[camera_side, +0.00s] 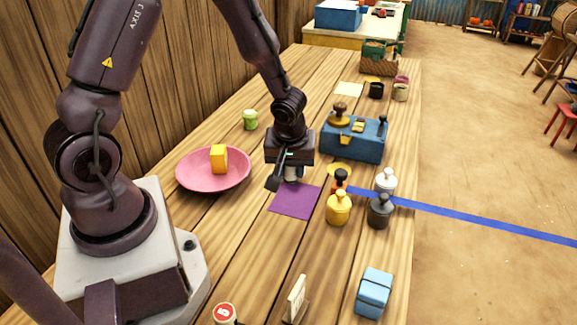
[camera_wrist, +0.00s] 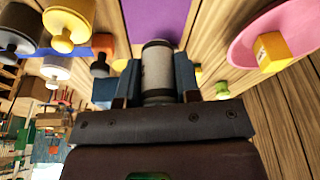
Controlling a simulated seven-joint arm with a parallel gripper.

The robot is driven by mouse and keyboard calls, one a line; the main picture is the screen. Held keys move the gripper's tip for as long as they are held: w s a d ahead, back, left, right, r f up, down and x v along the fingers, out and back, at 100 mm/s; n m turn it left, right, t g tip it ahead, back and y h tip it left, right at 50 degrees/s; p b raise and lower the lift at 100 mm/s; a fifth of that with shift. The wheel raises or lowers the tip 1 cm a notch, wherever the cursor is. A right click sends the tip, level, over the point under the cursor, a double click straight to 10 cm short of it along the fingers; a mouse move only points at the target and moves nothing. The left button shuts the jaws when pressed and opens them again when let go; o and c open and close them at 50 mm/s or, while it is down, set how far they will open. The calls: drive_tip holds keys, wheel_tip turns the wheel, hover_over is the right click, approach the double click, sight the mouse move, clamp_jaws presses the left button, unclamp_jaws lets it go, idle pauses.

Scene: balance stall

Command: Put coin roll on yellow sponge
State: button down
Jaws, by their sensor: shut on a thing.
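My gripper (camera_side: 289,180) is shut on a pale grey cylinder with dark ends, the coin roll (camera_side: 293,172). The coin roll also shows between the two fingers in the wrist view (camera_wrist: 157,68). It is held just above or at the far edge of a purple mat (camera_side: 296,201); I cannot tell whether it touches anything. A yellow block (camera_side: 218,159), which looks like the yellow sponge, stands on a pink plate (camera_side: 187,181) left of my gripper. In the wrist view the yellow block (camera_wrist: 271,52) is at the upper right.
A blue box (camera_side: 352,143) stands right of my gripper. Yellow, white and dark weights (camera_side: 338,210) stand right of the mat. A green can (camera_side: 250,120) is behind the plate. A light blue block (camera_side: 374,292) and small signs are nearer. Bare wood lies between plate and mat.

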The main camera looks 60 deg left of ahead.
drive_tip(key=s+a+r+n, duration=0.2)
drive_tip(key=a+r, duration=0.1)
drive_tip(key=a, duration=0.5)
drive_tip(key=s+a+r+n, duration=0.2)
drive_tip(key=a+r, duration=0.1)
drive_tip(key=a, duration=0.4)
drive_tip(key=shift+m+g, duration=0.3)
drive_tip(key=shift+m, duration=0.5)
drive_tip(key=w+a+f, duration=0.2)
drive_tip(key=w+f, duration=0.1)
drive_tip(key=w+a+f, duration=0.3)
drive_tip(key=w, duration=0.1)
drive_tip(key=w+a+f, duration=0.2)
drive_tip(key=w+f, duration=0.1)
drive_tip(key=shift+w+a, duration=0.25)
drive_tip(key=shift+w, duration=0.15)
drive_tip(key=shift+w+a+f, duration=0.1)
drive_tip(key=shift+w+f, duration=0.1)
drive_tip(key=shift+f, duration=1.65)
drive_tip(key=shift+f, duration=0.15)
drive_tip(key=c, duration=0.8)
unclamp_jaws()
